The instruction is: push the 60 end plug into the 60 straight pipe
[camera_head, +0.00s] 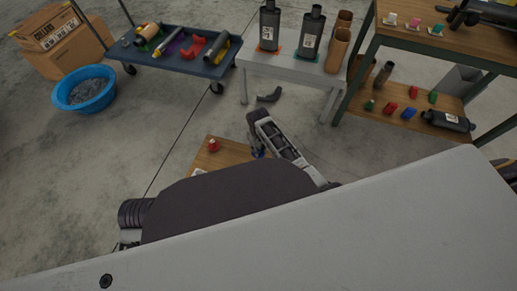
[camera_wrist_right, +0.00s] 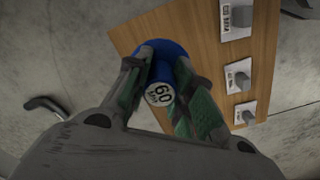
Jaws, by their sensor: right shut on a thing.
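My right gripper (camera_wrist_right: 160,68) is shut on the blue 60 end plug (camera_wrist_right: 160,76), whose white round face with a printed "60" points toward the wrist camera. The plug is between the green-padded fingers, over or near a wooden board (camera_wrist_right: 200,60); I cannot tell whether it touches the board. I cannot make out which pipe is the 60 straight pipe.
The board bears a red plug (camera_head: 213,146) and labelled white plates (camera_wrist_right: 238,75). A blue cart (camera_head: 205,66) with pipes, a light table (camera_head: 284,66) with mufflers and brown tubes (camera_head: 337,50), and a wooden shelf (camera_head: 455,55) stand behind. A blue tub (camera_head: 85,103) is left.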

